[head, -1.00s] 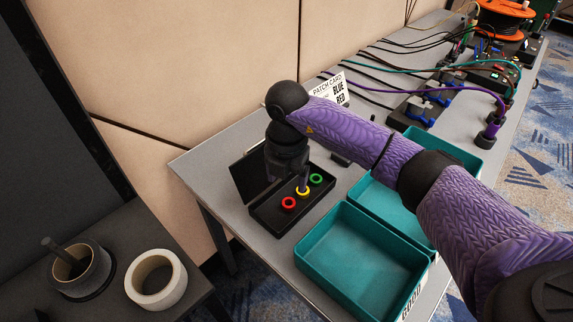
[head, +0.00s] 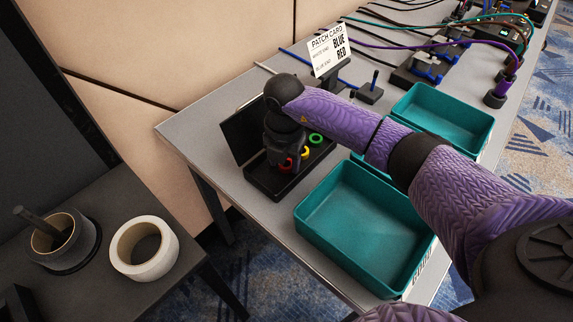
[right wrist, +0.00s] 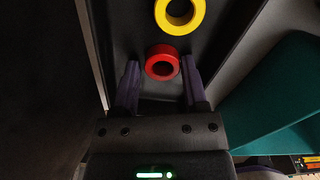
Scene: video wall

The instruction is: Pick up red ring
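The red ring (head: 284,167) lies in a black open case (head: 262,183) on the grey table, partly hidden by my right gripper (head: 291,163) in the head view. In the right wrist view the red ring (right wrist: 160,50) is at the tips of my right gripper (right wrist: 161,76). The fingers are open, one to each side, with gaps between them and the ring. The yellow ring (right wrist: 180,28) lies just beyond the red one. The green ring (head: 316,139) is farther along the case. My left gripper is not in view.
Teal bins (head: 365,225) stand right of the case, under my right arm. A patch card (head: 328,52) stands behind it, with cables and devices farther back. A darker table at left holds a white tape roll (head: 144,248) and a dark spool (head: 65,240).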

